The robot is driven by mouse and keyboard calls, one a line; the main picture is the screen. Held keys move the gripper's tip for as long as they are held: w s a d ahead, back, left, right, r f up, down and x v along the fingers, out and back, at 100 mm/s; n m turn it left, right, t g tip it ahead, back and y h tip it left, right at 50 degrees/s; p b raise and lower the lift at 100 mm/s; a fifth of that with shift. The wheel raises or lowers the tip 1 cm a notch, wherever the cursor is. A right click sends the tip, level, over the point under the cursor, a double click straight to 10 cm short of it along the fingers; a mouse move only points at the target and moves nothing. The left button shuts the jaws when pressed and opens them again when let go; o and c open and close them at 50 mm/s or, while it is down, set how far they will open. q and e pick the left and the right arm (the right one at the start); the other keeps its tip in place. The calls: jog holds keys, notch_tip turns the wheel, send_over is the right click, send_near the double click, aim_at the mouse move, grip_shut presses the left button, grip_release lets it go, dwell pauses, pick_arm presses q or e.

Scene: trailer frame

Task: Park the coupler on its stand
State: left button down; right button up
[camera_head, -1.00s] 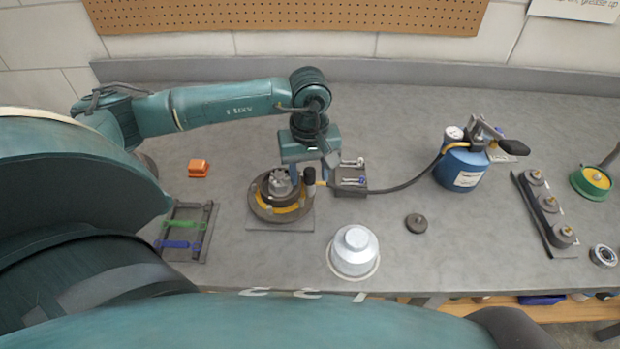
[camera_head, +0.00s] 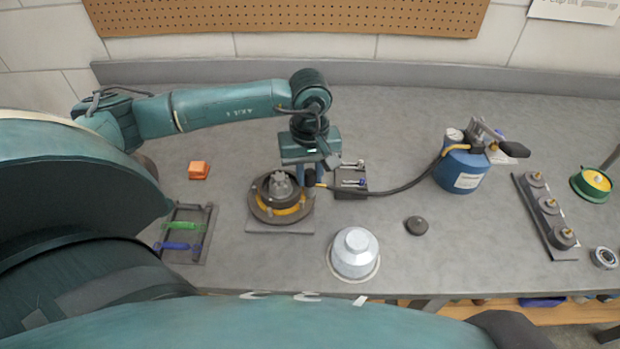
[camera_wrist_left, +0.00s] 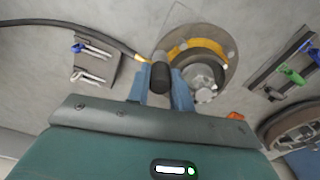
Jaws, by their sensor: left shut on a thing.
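My left gripper (camera_wrist_left: 160,88) is shut on the coupler (camera_wrist_left: 159,76), a dark cylinder between its blue fingers. The coupler's hose (camera_wrist_left: 75,26) joins it through a yellow end piece. In the head view the gripper (camera_head: 309,178) is beside the right edge of a round hub (camera_head: 262,210) with a yellow ring; whether the coupler touches the hub is hard to tell. I cannot tell which thing is the coupler's stand. My right gripper is out of view.
The hose runs right to a blue grease canister (camera_head: 463,172) with a lever. A silver bowl-like cup (camera_head: 355,252) and a dark dome (camera_head: 416,225) stand in front. A rack (camera_head: 187,233) with green and blue pieces and an orange block (camera_head: 199,170) lie left.

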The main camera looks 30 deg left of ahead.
aim_at(310, 171)
pick_arm(q)
notch_tip(310, 171, up, 10)
jog(key=shift+b, duration=0.85)
notch_tip(310, 171, up, 3)
jog(key=shift+r+p, duration=0.15)
jog(key=shift+p, duration=0.5)
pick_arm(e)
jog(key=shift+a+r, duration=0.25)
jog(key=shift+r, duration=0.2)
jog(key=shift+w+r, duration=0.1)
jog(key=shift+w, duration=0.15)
